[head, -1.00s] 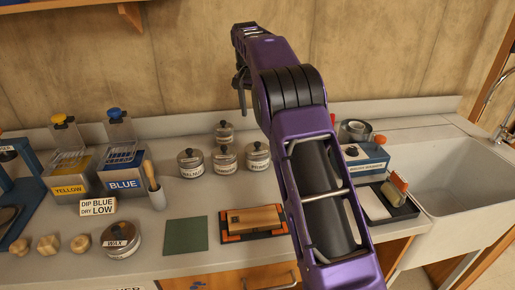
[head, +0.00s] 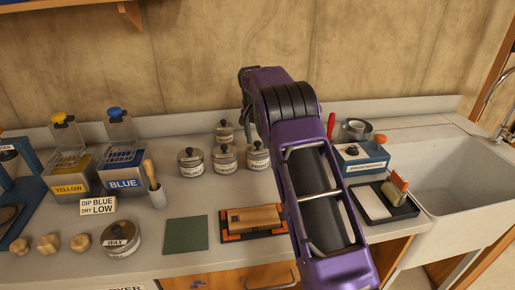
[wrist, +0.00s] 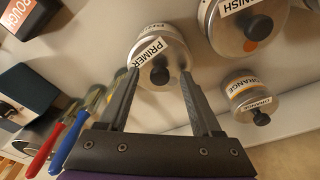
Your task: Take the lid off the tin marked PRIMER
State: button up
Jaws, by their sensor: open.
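The PRIMER tin (head: 258,157) stands on the counter as the rightmost of a front row of small lidded tins. In the wrist view the PRIMER tin (wrist: 158,45) shows its grey lid and dark round knob (wrist: 160,75), with the label beside it. The lid is on the tin. My gripper (wrist: 160,76) is open, with its two fingers pointing at the tin and the knob between their tips in that view. I cannot tell how far the tips are from the knob.
The WALNUT tin (head: 191,163) and the VARNISH tin (head: 225,158) stand left of PRIMER. The ORANGE tin (wrist: 250,95) is behind them. Red- and blue-handled tools (wrist: 60,145) and a blue box (head: 362,160) are close on the other side.

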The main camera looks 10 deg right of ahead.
jog(key=shift+c, duration=0.3)
grip_shut()
jog(key=shift+r, duration=0.1)
